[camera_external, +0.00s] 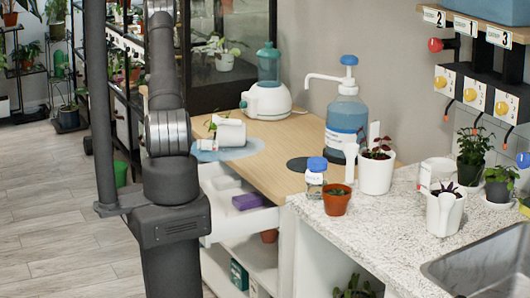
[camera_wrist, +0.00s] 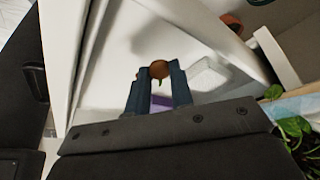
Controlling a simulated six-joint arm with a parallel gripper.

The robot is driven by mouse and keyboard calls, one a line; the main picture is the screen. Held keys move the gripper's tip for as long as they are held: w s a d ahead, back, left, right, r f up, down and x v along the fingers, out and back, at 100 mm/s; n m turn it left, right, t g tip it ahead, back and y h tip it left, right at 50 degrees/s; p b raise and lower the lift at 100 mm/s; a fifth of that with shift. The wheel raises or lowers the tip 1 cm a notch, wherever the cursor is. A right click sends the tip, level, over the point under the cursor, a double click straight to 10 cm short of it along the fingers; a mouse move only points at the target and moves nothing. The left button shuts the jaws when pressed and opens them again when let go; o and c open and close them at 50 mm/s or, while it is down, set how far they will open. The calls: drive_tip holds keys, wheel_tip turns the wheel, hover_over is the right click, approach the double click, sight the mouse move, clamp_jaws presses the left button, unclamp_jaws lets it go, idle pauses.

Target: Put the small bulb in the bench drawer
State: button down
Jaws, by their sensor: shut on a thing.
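The small bulb (camera_wrist: 158,68) is brown and roundish and shows between the tips of my gripper (camera_wrist: 158,78) in the wrist view. My gripper is shut on it. The white bench drawer (camera_external: 242,225) stands open under the wooden bench top. In the wrist view the bulb appears over the white inside of the drawer (camera_wrist: 195,38); its height above the drawer floor is hard to tell. In the external view my arm hides the gripper and the bulb.
A purple block (camera_external: 247,201) lies in the drawer; it also shows behind the fingers in the wrist view (camera_wrist: 160,102). A tipped white pot with a plant (camera_external: 230,132) lies on the bench top above the drawer. A granite counter (camera_external: 400,226) with pots stands to the right.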

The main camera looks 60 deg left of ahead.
drive_tip(key=shift+f, duration=1.95)
drive_tip(key=shift+f, duration=0.1)
drive_tip(key=c, duration=1.3)
unclamp_jaws()
drive_tip(key=shift+o, duration=0.2)
drive_tip(key=v, duration=1.2)
drive_tip(key=shift+w, duration=0.1)
